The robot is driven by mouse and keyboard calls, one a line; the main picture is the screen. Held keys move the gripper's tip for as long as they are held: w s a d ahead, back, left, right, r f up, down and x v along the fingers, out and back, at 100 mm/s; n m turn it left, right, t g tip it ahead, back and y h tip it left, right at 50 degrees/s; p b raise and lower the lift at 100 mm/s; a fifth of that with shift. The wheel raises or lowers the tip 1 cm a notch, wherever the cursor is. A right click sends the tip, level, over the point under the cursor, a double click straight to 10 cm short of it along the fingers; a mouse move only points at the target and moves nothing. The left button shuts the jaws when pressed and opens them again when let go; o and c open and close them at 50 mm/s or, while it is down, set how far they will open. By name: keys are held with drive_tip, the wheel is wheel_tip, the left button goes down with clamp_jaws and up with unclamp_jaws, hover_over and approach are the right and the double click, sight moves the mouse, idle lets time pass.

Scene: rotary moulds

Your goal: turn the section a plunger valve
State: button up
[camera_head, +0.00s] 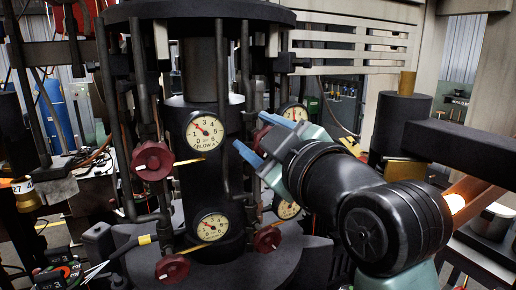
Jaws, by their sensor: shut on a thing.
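My gripper (264,134) reaches in from the right with two blue fingers. Its fingers are around a dark red valve wheel (262,135) on the right side of the machine's column, and it is shut on that wheel. The wheel is mostly hidden behind the fingers. Other dark red valve wheels sit at the upper left (152,161), the lower left (172,269) and the lower right (267,240). No readable label shows which section or function each wheel serves.
A front upper gauge (204,132) and a lower gauge (212,226) face me on the dark column. Thin vertical pipes stand close around the wheels. A dark cylinder (400,118) and a thick beam (465,150) are at the right. A round dark plate (200,14) overhangs the column.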

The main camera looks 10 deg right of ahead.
drive_tip(key=shift+n, duration=0.3)
drive_tip(key=o, duration=1.1)
drive_tip(key=s+b, duration=0.1)
drive_tip(key=s, duration=0.3)
drive_tip(key=s+d+b, duration=0.1)
drive_tip(key=s, duration=0.3)
drive_tip(key=s+d+b, duration=0.1)
drive_tip(key=s, duration=0.4)
drive_tip(key=shift+d+b, duration=0.25)
drive_tip(key=shift+b, duration=0.15)
drive_tip(key=shift+w, duration=0.1)
